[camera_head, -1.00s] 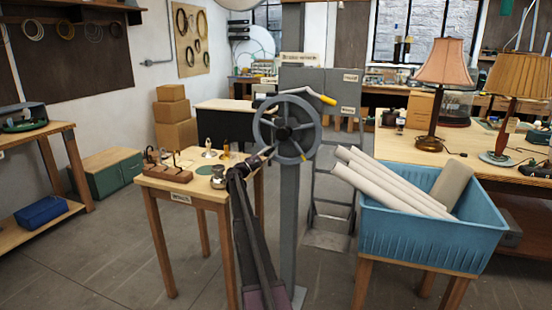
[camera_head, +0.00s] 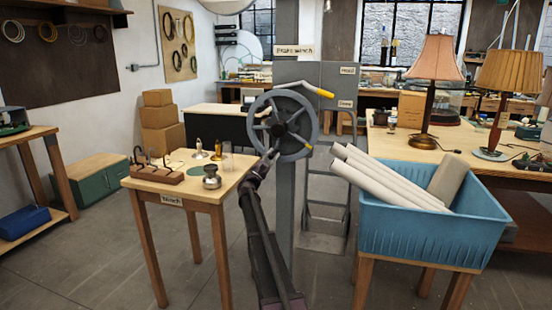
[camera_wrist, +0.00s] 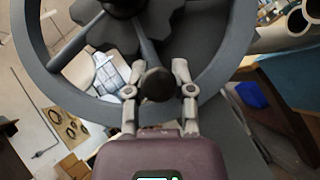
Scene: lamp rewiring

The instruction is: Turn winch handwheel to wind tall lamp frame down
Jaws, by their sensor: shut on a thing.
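The winch handwheel (camera_head: 307,107) is a grey spoked wheel with a dark hub on a grey post (camera_head: 287,195). A lever with a yellow tip (camera_head: 325,93) sticks out at its upper right. My gripper (camera_head: 268,157) is at the wheel's lower left rim. In the wrist view my gripper (camera_wrist: 157,90) has its fingers on both sides of a dark round knob (camera_wrist: 156,84) in front of the wheel (camera_wrist: 235,45), and is shut on it. A sign above the wheel seems to read "Frame winch". I cannot make out the tall lamp frame.
A blue bin (camera_head: 430,235) with pale tubes stands at right. Two shaded lamps (camera_head: 436,58) stand on the bench behind it. Grey floor lies open at left.

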